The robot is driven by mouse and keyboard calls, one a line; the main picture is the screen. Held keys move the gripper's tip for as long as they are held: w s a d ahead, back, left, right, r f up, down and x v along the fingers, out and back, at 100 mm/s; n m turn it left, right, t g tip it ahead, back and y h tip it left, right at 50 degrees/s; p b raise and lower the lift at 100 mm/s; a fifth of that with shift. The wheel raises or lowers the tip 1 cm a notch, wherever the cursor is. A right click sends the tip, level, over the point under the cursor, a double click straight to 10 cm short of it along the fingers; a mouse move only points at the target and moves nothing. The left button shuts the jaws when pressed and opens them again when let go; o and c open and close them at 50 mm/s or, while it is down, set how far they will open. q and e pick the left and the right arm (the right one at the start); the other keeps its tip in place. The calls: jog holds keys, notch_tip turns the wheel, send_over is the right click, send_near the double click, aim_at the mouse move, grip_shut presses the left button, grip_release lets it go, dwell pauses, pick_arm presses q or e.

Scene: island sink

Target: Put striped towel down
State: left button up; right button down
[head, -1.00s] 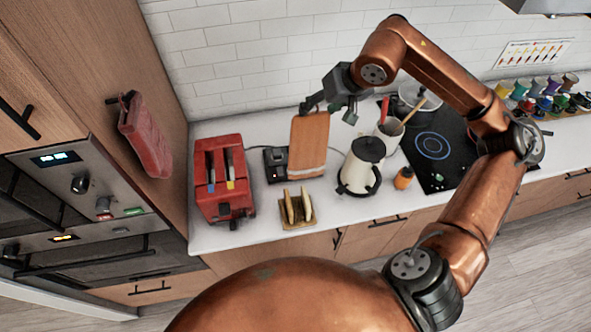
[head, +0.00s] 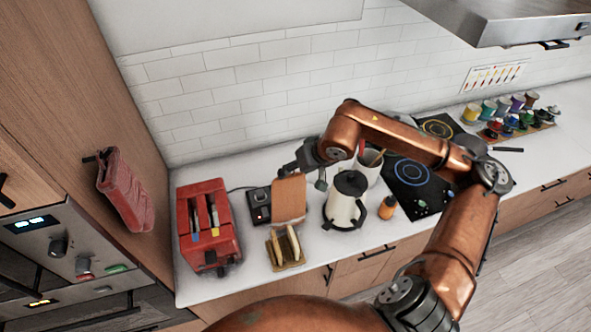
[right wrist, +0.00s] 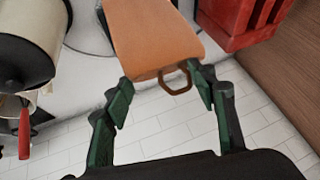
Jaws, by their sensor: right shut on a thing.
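The striped towel (head: 289,200) is a flat orange-brown piece with a loop at its top. It hangs upright just over the counter, between a black device and the kettle; I cannot tell whether its lower edge touches the counter. My right gripper (head: 302,174) is at its top and shut on it. In the right wrist view, the towel (right wrist: 153,38) extends away from the right gripper (right wrist: 163,88), with its brown loop between the two green-and-black fingers. Its stripes are hard to make out now. My left gripper is not in view.
The white counter (head: 250,283) holds a red toaster (head: 208,225) at left, a black device (head: 259,206), a toast rack (head: 285,248) close in front of the towel, and a kettle (head: 346,203) to its right. A red mitt (head: 124,190) hangs on the cabinet.

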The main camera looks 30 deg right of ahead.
jog(key=shift+a+f, duration=0.1)
jog(key=c, duration=0.8)
grip_release()
